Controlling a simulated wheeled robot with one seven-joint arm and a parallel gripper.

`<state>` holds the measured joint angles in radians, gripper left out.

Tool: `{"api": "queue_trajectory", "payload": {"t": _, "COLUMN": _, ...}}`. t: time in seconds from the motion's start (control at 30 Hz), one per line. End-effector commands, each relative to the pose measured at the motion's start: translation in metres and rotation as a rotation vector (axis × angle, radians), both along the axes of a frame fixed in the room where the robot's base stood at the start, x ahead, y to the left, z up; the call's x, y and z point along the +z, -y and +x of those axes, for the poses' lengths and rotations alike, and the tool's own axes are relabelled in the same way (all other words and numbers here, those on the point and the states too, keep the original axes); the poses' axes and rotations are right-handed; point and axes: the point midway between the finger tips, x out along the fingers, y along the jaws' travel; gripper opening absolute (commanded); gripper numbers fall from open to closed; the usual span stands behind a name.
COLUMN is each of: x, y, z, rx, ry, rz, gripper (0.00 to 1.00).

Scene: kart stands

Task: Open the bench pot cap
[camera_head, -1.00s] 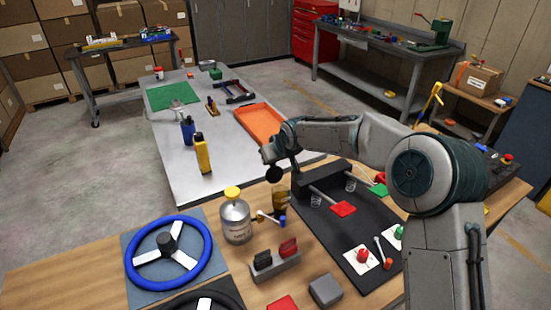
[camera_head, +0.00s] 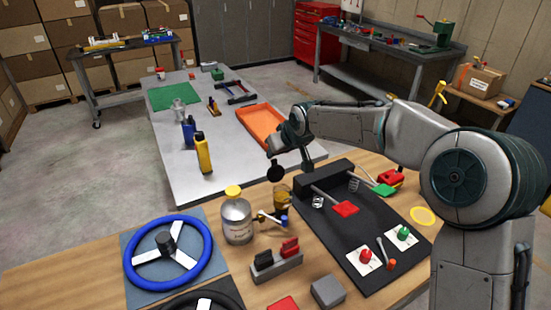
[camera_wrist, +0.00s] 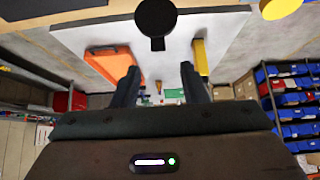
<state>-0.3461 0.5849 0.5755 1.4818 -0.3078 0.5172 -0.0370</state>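The bench pot (camera_head: 237,223) is a round metal pot with a label, upright on the wooden bench. Its yellow cap (camera_head: 233,191) sits on top. In the wrist view, a yellow round thing at the upper right edge looks like the cap (camera_wrist: 281,8), partly cut off. My gripper (camera_head: 306,165) is above the bench's far edge, to the right of the pot and apart from it. In the wrist view my gripper (camera_wrist: 158,76) has its two fingers spread, with nothing between them. A black disc on a stem (camera_wrist: 155,17) shows beyond the fingers; I cannot tell what it belongs to.
An amber jar (camera_head: 281,199) and a small valve-like fitting (camera_head: 270,219) stand close right of the pot. A blue steering wheel (camera_head: 134,255) lies left, a black pedal board (camera_head: 353,222) right. A grey block with connectors (camera_head: 277,265) is in front.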

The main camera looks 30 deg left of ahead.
Motion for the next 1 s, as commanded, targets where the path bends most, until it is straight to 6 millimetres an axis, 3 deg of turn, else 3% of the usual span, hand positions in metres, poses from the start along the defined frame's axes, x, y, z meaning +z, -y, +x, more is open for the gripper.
{"api": "queue_trajectory", "payload": {"t": 0.2, "x": 0.034, "y": 0.022, "z": -0.014, "rx": -0.001, "ry": 0.004, "rz": 0.002, "gripper": 0.4}}
{"api": "queue_trajectory", "payload": {"t": 0.4, "x": 0.055, "y": 0.034, "z": -0.023, "rx": -0.001, "ry": 0.003, "rz": 0.003, "gripper": 0.4}}
{"api": "queue_trajectory", "payload": {"t": 1.0, "x": 0.063, "y": 0.038, "z": -0.027, "rx": 0.002, "ry": 0.0, "rz": 0.002, "gripper": 0.4}}
